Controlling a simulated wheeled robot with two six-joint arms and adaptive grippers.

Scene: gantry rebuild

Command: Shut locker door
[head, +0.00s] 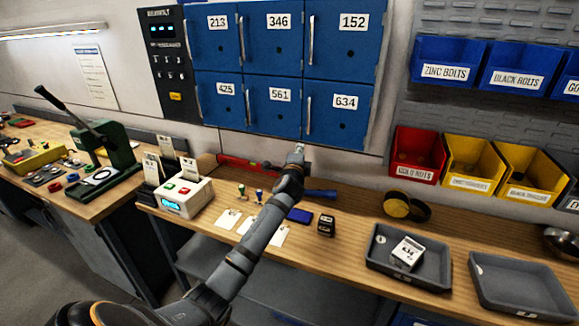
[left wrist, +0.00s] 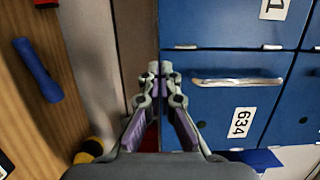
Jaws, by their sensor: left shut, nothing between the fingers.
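The locker block on the back wall has blue doors in two rows, numbered 213, 346, 152, 425, 561 and 634. Door 634 (head: 350,122) is at the lower right, with an upright metal handle (head: 309,115) on its left side. In the head view all doors look flush; I cannot rule out a small gap. Door 634 (left wrist: 216,112) and its handle (left wrist: 238,81) also show in the left wrist view. My left gripper (head: 298,149) is shut and empty, just below the lockers' bottom edge near door 634. It also shows in the left wrist view (left wrist: 160,70).
The wooden bench (head: 360,215) runs below the lockers. It holds a label machine (head: 184,196), cards, stamps and a grey tray (head: 408,256) with a 634 tag. A keypad panel (head: 166,65) is left of the lockers; a red bin (head: 418,152) is to the right.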

